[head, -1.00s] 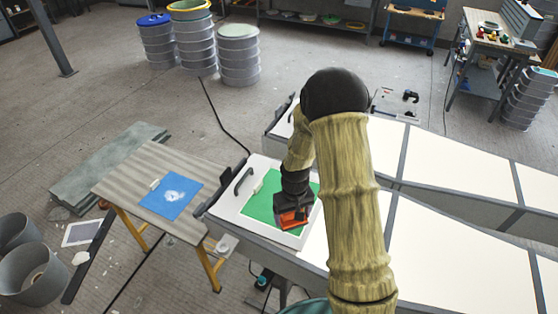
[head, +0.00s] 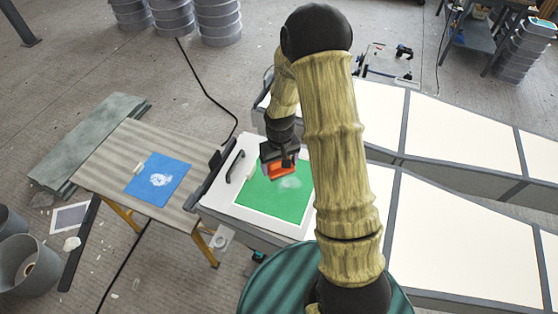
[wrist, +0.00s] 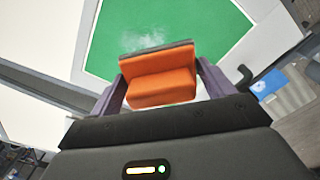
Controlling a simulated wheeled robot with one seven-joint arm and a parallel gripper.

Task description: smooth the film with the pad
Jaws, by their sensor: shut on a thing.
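My gripper (head: 280,161) is shut on an orange pad (head: 281,171) with a dark face. In the wrist view the pad (wrist: 160,82) sits between the two fingers, its dark edge towards the film. The green film (head: 268,203) lies on a white mould panel (head: 232,207). A pale, whitish smudge (head: 290,182) shows on the film just right of the pad, and also in the wrist view (wrist: 142,40).
A dark handle (head: 235,166) stands on the panel's left side. A wooden table (head: 110,165) with a blue sheet (head: 160,180) is at left. Large white mould panels (head: 450,225) extend right. Grey buckets (head: 25,265) stand on the floor at lower left.

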